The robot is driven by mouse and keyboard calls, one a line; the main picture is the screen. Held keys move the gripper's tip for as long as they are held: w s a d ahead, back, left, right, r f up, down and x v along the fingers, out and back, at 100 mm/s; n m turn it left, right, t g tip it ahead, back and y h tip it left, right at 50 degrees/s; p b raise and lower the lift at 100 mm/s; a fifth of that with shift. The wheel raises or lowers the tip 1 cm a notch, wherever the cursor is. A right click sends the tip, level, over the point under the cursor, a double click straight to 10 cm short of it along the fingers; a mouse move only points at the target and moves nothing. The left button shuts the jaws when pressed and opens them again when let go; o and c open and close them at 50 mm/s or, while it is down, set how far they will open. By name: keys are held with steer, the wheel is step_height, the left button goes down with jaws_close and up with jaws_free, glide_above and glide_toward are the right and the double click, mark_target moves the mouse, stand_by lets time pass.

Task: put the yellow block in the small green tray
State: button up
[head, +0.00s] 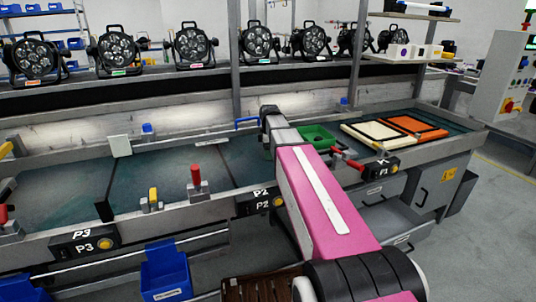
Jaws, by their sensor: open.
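The small green tray (318,132) lies on the dark bench top, just right of the end of my arm; the arm hides part of its left side. My gripper (269,112) is at the far end of my pink and grey arm, over the back of the bench, left of the tray. It is open and seen from behind, so its fingertips are not clear. I cannot make out a loose yellow block; the area behind my arm is hidden.
A cream tray (376,137) and an orange tray (414,128) lie right of the green one. Par cans (191,46) line the shelf behind. The left bench is mostly clear.

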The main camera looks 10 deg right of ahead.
steer(key=c, duration=1.1)
steer(key=shift+r, duration=0.1)
